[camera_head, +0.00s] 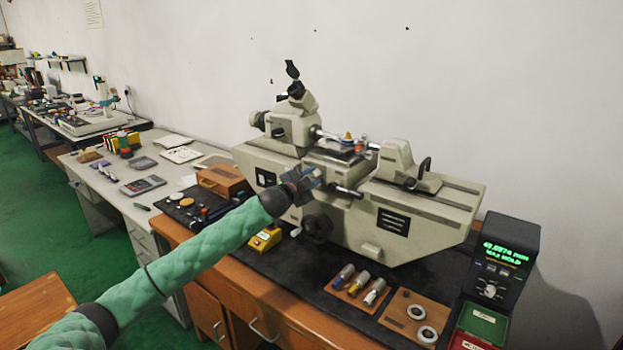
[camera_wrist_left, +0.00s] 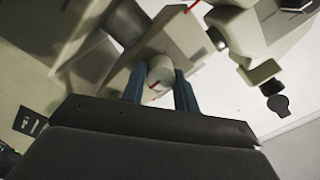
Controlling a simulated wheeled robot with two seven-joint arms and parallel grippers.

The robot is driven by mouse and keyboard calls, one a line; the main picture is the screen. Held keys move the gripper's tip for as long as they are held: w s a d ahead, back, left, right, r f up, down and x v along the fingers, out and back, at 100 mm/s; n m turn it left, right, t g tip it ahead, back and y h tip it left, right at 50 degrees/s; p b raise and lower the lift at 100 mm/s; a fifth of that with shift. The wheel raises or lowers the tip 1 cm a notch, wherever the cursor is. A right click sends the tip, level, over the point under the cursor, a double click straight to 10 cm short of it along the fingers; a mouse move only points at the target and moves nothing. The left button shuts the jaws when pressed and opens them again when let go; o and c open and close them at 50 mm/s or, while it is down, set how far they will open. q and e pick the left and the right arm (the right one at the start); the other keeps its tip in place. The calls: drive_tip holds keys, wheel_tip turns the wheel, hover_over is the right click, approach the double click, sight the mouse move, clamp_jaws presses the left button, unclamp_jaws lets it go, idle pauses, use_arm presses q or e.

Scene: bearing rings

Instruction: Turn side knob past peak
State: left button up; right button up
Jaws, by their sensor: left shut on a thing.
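The side knob (camera_wrist_left: 160,72) is a pale round cylinder with a red mark on its face, in the middle of the left wrist view. The two blue fingers of my left gripper (camera_wrist_left: 160,88) stand on either side of it and are shut on it. In the head view my left gripper (camera_head: 308,184) is at the front of the beige measuring machine (camera_head: 365,225), and it hides the knob there. A display box (camera_head: 502,262) at the right shows green digits in mm and the words MAX HOLD. My right gripper is not in view.
A dark handwheel (camera_head: 317,228) is just below my left gripper. On the bench, a wooden board with several plugs (camera_head: 354,284) and a board with two rings (camera_head: 414,320) lie in front. A green box (camera_head: 483,322) and a wooden box (camera_head: 222,180) flank the machine.

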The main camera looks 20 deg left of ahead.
use_arm(q)
drive_tip(key=shift+f+m, duration=0.15)
drive_tip(key=shift+m, duration=0.15)
drive_tip(key=o, duration=0.8)
drive_tip(key=shift+o, duration=0.9)
drive_tip(key=shift+s+a, duration=0.15)
drive_tip(key=shift+s, duration=0.3)
drive_tip(key=shift+s+a+b, duration=0.15)
drive_tip(key=shift+s+b, duration=0.3)
drive_tip(key=b+v, duration=0.2)
drive_tip(key=v, duration=0.4)
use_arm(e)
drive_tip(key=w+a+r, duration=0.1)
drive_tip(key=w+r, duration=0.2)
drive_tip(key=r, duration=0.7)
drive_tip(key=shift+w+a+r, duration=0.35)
